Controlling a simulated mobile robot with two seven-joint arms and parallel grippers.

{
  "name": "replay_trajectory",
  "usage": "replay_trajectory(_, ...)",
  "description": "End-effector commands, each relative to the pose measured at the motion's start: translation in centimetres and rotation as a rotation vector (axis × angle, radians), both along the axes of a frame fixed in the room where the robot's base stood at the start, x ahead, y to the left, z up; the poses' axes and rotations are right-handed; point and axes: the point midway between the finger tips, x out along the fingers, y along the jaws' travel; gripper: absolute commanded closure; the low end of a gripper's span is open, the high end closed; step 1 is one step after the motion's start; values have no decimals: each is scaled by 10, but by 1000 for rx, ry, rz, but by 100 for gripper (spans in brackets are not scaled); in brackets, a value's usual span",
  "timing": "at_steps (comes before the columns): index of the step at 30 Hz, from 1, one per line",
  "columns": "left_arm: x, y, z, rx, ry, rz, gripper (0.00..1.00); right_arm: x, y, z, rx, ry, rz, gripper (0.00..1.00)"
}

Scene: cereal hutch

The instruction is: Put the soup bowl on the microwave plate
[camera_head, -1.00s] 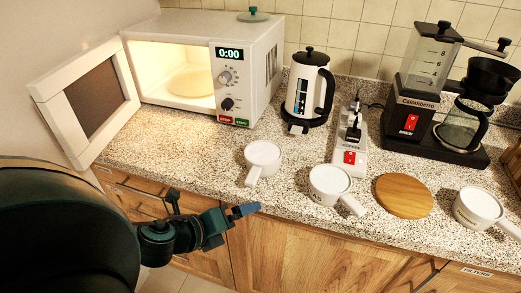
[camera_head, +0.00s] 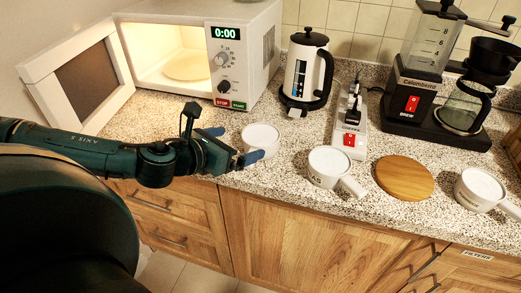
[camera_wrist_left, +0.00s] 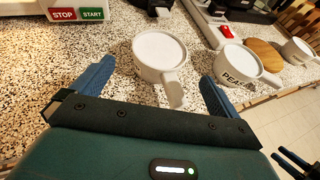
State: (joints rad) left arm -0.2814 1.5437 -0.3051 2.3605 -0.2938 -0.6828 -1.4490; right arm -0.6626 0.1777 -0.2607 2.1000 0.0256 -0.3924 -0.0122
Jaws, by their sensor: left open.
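Several white bowls with handles stand on the counter, and I cannot read which is the soup bowl. The leftmost bowl (camera_head: 262,137) is upright; its handle points toward my left gripper (camera_head: 234,145). In the left wrist view this bowl (camera_wrist_left: 160,50) is just ahead of the open fingers (camera_wrist_left: 157,76), its handle between them, with nothing gripped. A middle bowl (camera_head: 329,164) has lettering, partly legible in the wrist view (camera_wrist_left: 237,66). A third bowl (camera_head: 480,187) is at the right. The round microwave plate (camera_head: 187,67) lies bare inside the lit microwave.
The microwave (camera_head: 243,62) has its door (camera_head: 76,87) swung open to the left. A kettle (camera_head: 305,73), power strip (camera_head: 350,132), wooden board (camera_head: 404,178) and coffee maker (camera_head: 413,104) stand rightward. Dark parts (camera_wrist_left: 295,162), possibly my right gripper, show in the wrist view's corner.

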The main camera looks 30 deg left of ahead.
Motion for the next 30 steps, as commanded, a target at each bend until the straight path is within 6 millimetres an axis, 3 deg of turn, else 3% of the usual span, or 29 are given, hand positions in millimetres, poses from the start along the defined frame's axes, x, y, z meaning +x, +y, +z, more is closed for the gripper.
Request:
replay_trajectory(14,25,-5,-6,-8,-4,-7,0,-5,3,0,5,-3,14,64)
replay_trajectory(24,62,-9,-19,-7,-3,-9,0,-2,-2,1,-2,4,-3,64)
replay_trajectory(30,66,-10,-23,-3,-2,-12,0,-1,-2,1,2,6,-11,64)
